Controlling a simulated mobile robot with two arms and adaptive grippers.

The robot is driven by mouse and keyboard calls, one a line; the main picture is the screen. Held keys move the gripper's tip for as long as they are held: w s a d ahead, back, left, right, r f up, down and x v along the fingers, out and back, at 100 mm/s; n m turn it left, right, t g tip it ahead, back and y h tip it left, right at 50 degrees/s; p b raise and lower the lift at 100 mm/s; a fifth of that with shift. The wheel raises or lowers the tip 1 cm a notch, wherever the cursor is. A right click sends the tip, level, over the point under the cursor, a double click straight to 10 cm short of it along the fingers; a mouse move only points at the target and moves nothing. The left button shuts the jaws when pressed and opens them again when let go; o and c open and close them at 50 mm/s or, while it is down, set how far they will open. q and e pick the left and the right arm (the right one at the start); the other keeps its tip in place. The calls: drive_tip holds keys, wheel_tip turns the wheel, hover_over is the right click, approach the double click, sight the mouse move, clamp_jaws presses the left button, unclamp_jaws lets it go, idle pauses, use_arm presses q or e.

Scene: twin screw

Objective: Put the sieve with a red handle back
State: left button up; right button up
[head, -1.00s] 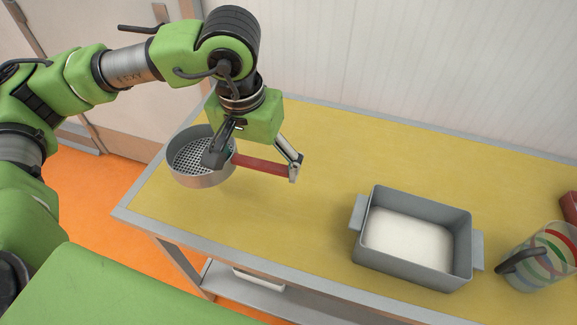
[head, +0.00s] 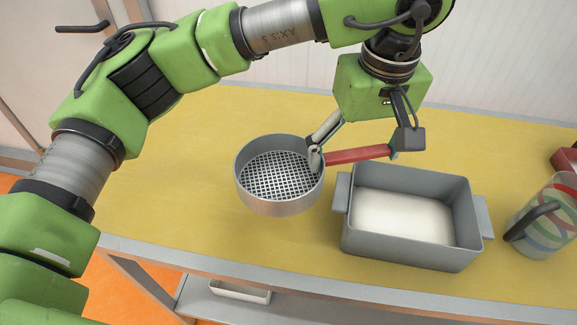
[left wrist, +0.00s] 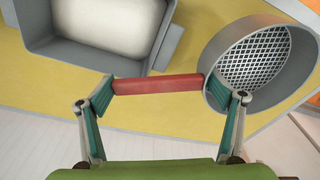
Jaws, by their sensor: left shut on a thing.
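The sieve (head: 280,206) is a round grey metal pan with a mesh bottom and a red handle (head: 350,155). It is upright over the yellow tabletop, left of the grey bin; whether it touches the table I cannot tell. My left gripper (head: 361,150) is shut on the sieve, with its fingers near the two ends of the handle. In the left wrist view the red handle (left wrist: 158,85) lies between the teal-padded fingers of the gripper (left wrist: 169,95), and the sieve's pan (left wrist: 290,95) is at the right. My right gripper is not in view.
A grey bin (head: 402,245) holding white material stands just right of the sieve, below the handle in the picture. A clear jug (head: 550,215) with coloured rings and a red object (head: 565,160) are farther right. The yellow tabletop (head: 160,185) is clear at left.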

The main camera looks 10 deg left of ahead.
use_arm(q)
drive_tip(key=w+a+f+p, duration=0.1)
drive_tip(key=w+a+f, duration=0.1)
drive_tip(key=w, duration=0.1)
drive_tip(key=w+a+f+p, duration=0.1)
drive_tip(key=w+a+f, duration=0.1)
drive_tip(key=w+f, duration=0.1)
drive_tip(key=w+a+f+p, duration=0.1)
drive_tip(key=w+a+f, duration=0.1)
drive_tip(key=w, duration=0.1)
drive_tip(key=shift+w+f, duration=0.2)
drive_tip(key=shift+f, duration=0.15)
drive_tip(key=shift+w+f, duration=0.2)
drive_tip(key=shift+f, duration=0.05)
drive_tip(key=f, duration=0.1)
drive_tip(key=f+p, duration=0.1)
drive_tip(key=f, duration=0.2)
drive_tip(key=shift+w+a+p, duration=0.25)
drive_tip(key=shift+w+p, duration=0.05)
drive_tip(key=shift+f, duration=0.1)
drive_tip(key=o, duration=0.6)
drive_tip(key=shift+f, duration=0.1)
drive_tip(key=o, duration=0.4)
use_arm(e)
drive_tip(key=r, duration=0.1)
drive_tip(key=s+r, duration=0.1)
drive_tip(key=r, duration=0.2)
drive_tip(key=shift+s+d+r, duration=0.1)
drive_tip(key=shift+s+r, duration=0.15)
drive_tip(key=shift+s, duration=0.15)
